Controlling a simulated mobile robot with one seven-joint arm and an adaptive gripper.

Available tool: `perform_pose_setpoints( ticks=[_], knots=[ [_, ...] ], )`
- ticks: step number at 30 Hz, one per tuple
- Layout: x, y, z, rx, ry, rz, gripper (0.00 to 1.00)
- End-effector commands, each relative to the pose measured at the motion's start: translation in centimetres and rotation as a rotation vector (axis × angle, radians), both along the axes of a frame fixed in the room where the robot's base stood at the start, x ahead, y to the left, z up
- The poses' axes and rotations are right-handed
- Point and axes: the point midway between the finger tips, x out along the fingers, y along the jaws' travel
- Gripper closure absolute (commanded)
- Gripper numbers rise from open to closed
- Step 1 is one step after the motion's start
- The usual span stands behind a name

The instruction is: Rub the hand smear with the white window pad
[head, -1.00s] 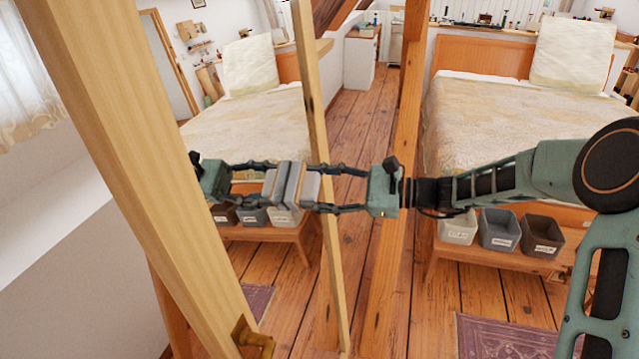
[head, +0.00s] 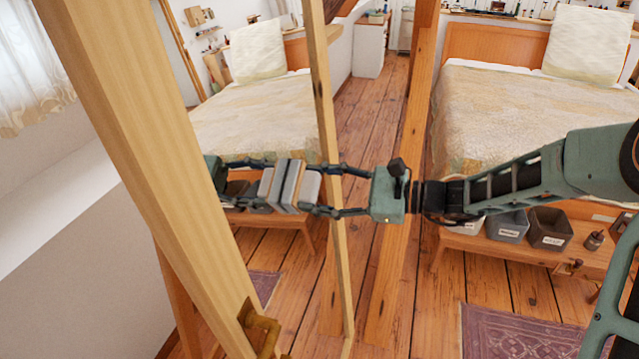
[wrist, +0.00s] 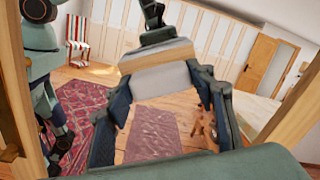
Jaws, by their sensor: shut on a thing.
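My gripper (head: 322,190) reaches in from the right and is shut on the white window pad (head: 309,190), a pale block with a grey layer. The pad is at the reflecting pane in the timber frame (head: 110,120), with its mirror image just left of it. I cannot tell whether it presses on the pane or stands slightly off. In the wrist view the pad (wrist: 160,78) sits between my two fingers, with a tan strip and its reflection beyond. I cannot make out the hand smear; the pad may cover it.
A brass handle (head: 262,335) sits low on the near timber. A bed (head: 520,110), a bench with bins (head: 550,230) and a rug (head: 520,330) lie to the right.

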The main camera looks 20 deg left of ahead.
Motion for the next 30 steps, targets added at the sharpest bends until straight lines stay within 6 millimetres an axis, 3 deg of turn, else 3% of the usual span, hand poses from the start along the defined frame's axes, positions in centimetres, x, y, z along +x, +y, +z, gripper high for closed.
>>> perform_pose_setpoints(
  ticks=[22,30],
  knots=[
    [-5.1,-0.5,0.1,0.001,0.000,0.003,0.69],
    [-5.6,-0.5,0.0,0.001,0.001,0.003,0.69]
  ],
)
